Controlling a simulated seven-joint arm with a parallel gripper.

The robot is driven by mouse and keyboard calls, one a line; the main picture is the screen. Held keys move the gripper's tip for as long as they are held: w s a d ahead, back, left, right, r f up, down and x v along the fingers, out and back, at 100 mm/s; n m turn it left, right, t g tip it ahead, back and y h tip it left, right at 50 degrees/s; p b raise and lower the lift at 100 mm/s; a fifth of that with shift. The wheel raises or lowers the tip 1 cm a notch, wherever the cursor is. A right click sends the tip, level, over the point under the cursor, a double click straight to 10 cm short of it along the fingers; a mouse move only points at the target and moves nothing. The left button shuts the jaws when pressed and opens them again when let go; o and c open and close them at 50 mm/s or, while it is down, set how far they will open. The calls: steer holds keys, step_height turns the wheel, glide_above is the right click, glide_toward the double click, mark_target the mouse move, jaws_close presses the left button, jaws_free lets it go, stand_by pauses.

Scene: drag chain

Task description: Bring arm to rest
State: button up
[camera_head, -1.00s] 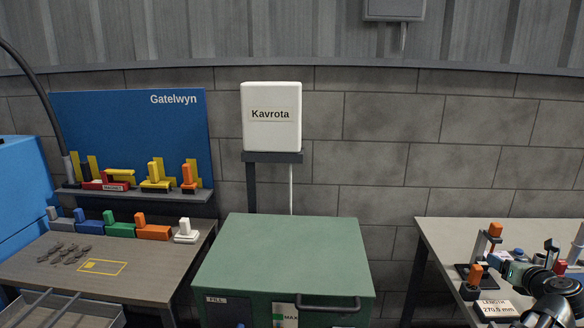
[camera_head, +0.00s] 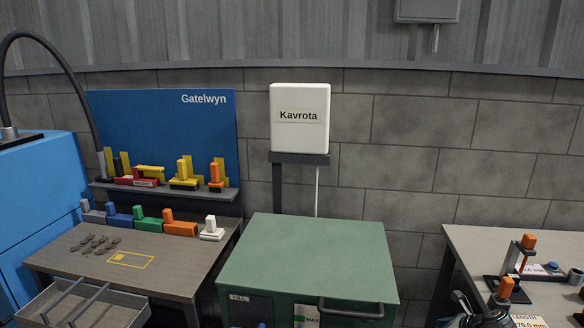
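A dark, rounded part of my arm (camera_head: 484,317) shows at the bottom edge, in front of the left side of the right-hand table (camera_head: 474,243). The frame cuts it off. I cannot make out my gripper's fingers or anything held in them.
A green cabinet (camera_head: 308,251) with a dark handle (camera_head: 350,310) stands in the middle. The right table carries orange-topped fixtures (camera_head: 528,241) and a length display (camera_head: 528,322). On the left are a workbench (camera_head: 150,280) with coloured blocks, an open drawer (camera_head: 95,306) and a blue machine (camera_head: 40,200).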

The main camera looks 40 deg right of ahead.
steer(key=a+f+n+g+y, duration=0.3)
steer(key=a+f+n, duration=0.3)
steer(key=f, duration=0.4)
steer(key=a+f+n+g+y, duration=0.35)
steer(key=a+f, duration=0.35)
steer(key=f, duration=0.3)
steer(key=s+a+f+n+g+y, duration=0.2)
steer(key=s+a+f+n+g, duration=0.15)
steer(key=a+f+n, duration=0.35)
steer(key=s+a+f+n+g+y, duration=0.2)
steer(key=a+f+n+g, duration=0.3)
steer(key=a, duration=0.4)
steer(key=w+a+f+n+h, duration=0.1)
steer(key=w+a+n+h, duration=0.1)
steer(key=a+n, duration=0.3)
steer(key=w+a+f+n+h, duration=0.2)
steer(key=a+n+h, duration=0.2)
steer(key=a, duration=0.8)
steer(key=w+a+f+n+h, duration=0.1)
steer(key=a+n+h, duration=0.3)
steer(key=a, duration=0.5)
steer(key=shift+w+a+f+n+g, duration=0.3)
steer(key=shift+w+a+n, duration=0.1)
steer(key=shift+n, duration=0.55)
